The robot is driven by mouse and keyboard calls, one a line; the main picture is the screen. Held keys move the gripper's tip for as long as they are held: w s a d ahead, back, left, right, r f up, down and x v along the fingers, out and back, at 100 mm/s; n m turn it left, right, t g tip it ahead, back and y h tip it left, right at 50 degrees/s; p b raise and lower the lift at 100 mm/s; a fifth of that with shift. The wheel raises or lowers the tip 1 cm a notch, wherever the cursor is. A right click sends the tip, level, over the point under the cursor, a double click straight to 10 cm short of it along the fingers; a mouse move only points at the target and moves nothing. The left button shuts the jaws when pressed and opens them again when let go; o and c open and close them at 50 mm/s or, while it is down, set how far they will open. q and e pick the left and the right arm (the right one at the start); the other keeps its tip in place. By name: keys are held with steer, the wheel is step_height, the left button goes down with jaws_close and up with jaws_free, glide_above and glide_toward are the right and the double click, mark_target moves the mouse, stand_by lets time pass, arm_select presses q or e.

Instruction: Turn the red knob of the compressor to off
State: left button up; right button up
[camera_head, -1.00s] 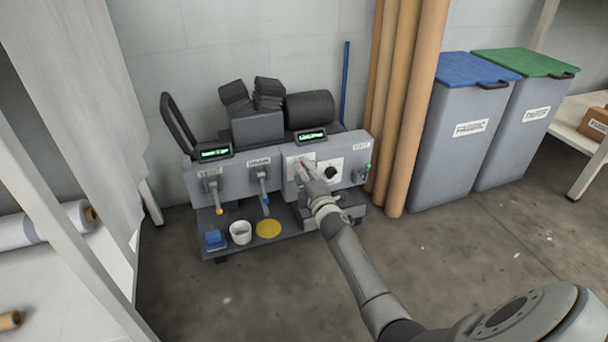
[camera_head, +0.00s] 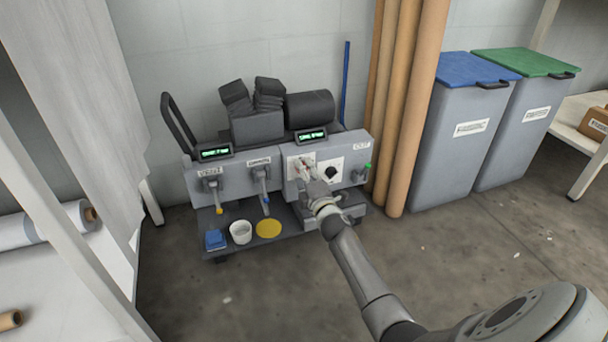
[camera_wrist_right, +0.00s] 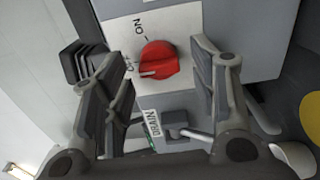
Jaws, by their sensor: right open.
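The compressor (camera_head: 232,181) is a grey wheeled machine with two panels against the back wall. Its red knob (camera_wrist_right: 158,61) shows clearly in the right wrist view, on a white plate marked ON at the top and OFF at the left. A white mark on the knob lies at its lower left, near the OFF label. My right gripper (camera_wrist_right: 158,54) is open, with its fingers either side of the knob; I see a gap on both sides. In the head view my right gripper (camera_head: 311,177) is at the right panel and mostly hides the knob. My left gripper is not in view.
A black dial (camera_head: 331,172) and a green-tipped valve (camera_head: 367,166) are right of my right gripper. Two lever valves are left of it. A white cup (camera_head: 240,233) and a yellow disc (camera_head: 268,229) lie on the lower shelf. Cardboard tubes (camera_head: 411,110) stand at right.

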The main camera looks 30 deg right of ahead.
steer(key=v, duration=0.7)
stand_by(0.6)
